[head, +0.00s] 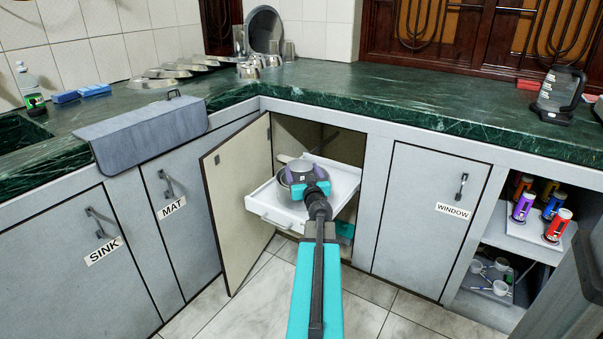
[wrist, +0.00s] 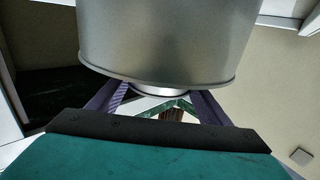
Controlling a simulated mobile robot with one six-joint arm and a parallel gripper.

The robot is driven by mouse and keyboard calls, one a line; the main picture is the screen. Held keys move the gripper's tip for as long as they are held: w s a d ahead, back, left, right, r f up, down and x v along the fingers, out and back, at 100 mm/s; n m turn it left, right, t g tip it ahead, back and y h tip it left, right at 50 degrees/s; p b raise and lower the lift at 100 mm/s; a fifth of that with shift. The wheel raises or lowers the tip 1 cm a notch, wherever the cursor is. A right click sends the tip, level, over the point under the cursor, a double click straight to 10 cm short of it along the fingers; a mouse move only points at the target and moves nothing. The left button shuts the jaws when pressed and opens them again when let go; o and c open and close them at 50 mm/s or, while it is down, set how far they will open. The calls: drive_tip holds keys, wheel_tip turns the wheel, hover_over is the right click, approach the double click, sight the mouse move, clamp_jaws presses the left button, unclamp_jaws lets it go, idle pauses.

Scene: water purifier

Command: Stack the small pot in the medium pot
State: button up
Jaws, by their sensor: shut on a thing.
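My gripper (head: 304,179) reaches over a white pull-out tray (head: 268,208) in the open corner cabinet. Its purple fingers are shut on a steel pot, which looks like the small pot (head: 297,166). In the wrist view, the small pot (wrist: 165,42) fills the upper middle, with my gripper's fingers (wrist: 160,98) on either side of its lower part. A pale handle points left from the pots in the head view. The medium pot cannot be told apart clearly; my gripper and the held pot cover that part of the tray.
The cabinet door (head: 238,200) stands open left of the tray. The cabinet frame (head: 360,190) is close on the right. The green counter (head: 380,95) lies above, with steel lids (head: 170,75) at the back left. The floor (head: 260,310) in front is clear.

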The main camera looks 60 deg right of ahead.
drive_tip(key=shift+f, duration=0.65)
drive_tip(key=o, duration=1.1)
drive_tip(key=shift+s+f, duration=0.1)
drive_tip(key=shift+r, duration=0.4)
drive_tip(key=shift+s+r, duration=0.1)
drive_tip(key=v, duration=0.2)
drive_tip(key=p+v, duration=0.1)
drive_tip(key=v, duration=0.1)
drive_tip(key=p+v, duration=0.1)
drive_tip(key=v, duration=0.1)
drive_tip(key=shift+r, duration=0.35)
drive_tip(key=shift+r+p, duration=0.1)
drive_tip(key=shift+p, duration=0.6)
drive_tip(key=p, duration=0.3)
drive_tip(key=shift+s+a, duration=0.1)
drive_tip(key=shift+a, duration=0.25)
